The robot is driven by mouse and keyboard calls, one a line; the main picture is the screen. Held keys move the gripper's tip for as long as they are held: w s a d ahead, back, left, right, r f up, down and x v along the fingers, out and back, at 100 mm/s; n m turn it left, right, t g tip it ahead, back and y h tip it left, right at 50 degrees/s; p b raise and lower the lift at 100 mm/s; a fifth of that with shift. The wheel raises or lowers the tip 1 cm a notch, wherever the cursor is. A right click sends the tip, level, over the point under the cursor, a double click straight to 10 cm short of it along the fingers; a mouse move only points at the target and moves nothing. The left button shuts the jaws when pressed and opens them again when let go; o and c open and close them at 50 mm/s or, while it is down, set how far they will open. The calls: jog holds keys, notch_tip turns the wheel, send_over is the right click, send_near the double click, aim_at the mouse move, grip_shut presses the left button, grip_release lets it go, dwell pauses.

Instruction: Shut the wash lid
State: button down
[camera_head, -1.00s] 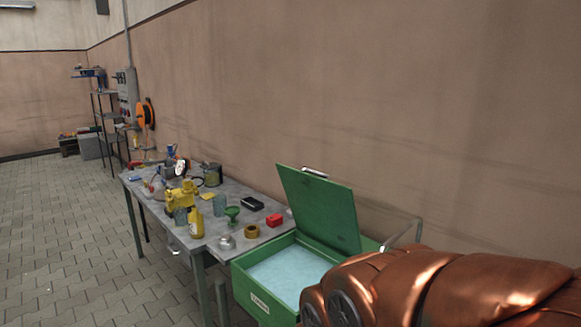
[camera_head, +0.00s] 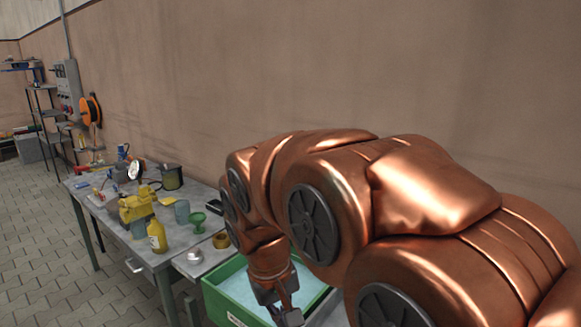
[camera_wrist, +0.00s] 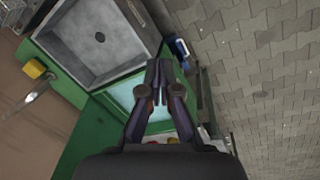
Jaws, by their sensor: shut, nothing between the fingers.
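The green wash tub (camera_head: 213,296) holds pale blue liquid and is open, at the lower middle of the head view. In the wrist view its pale blue liquid (camera_wrist: 122,98) shows left of my fingers. A large green panel, seemingly the raised wash lid (camera_wrist: 92,138), lies at lower left there. In the head view my arm hides the lid. My gripper (camera_wrist: 160,66) is shut and empty, pointing down over the tub area; in the head view my gripper (camera_head: 286,314) is at the tub's front right. I cannot tell whether it touches the tub.
A grey basin with a drain (camera_wrist: 98,36) adjoins the tub. A workbench (camera_head: 150,255) left of the tub carries a yellow bottle (camera_head: 156,236), a green funnel-like cup (camera_head: 197,220) and other items. The wall runs close behind. Paved floor (camera_head: 50,265) is free at left.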

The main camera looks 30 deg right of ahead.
jog(key=w+d+r+m+t+h+p, duration=0.1)
jog(key=w+d+r+m, duration=0.3)
jog(key=w+d, duration=0.4)
jog(key=w+d+r+m+t+h+p, duration=0.1)
jog(key=w+d+r+m+h, duration=0.3)
jog(key=w, duration=1.4)
jog(key=w+d+r+m+t+h+p, duration=0.1)
jog(key=w+d+r+m, duration=0.3)
jog(key=w+d+r, duration=0.5)
jog(key=shift+w+d+r+m+t+h+p, duration=0.15)
jog(key=shift+w+d+h, duration=0.3)
jog(key=shift+w+d, duration=0.7)
jog(key=shift+w+d+m+t+h+p, duration=0.2)
jog(key=shift+w+d+h, duration=0.25)
jog(key=shift+w+d, duration=0.7)
jog(key=shift+w+d+f+b, duration=0.3)
jog(key=shift+d+f+b, duration=0.35)
jog(key=shift+f, duration=0.75)
jog(key=shift+w+d+f+b, duration=0.3)
jog(key=shift+d+f+b, duration=0.3)
jog(key=shift+f, duration=0.75)
jog(key=shift+w+d+f+b, duration=0.4)
jog(key=shift+f+b, duration=0.4)
jog(key=shift+f, duration=0.6)
jog(key=shift+s+d, duration=0.1)
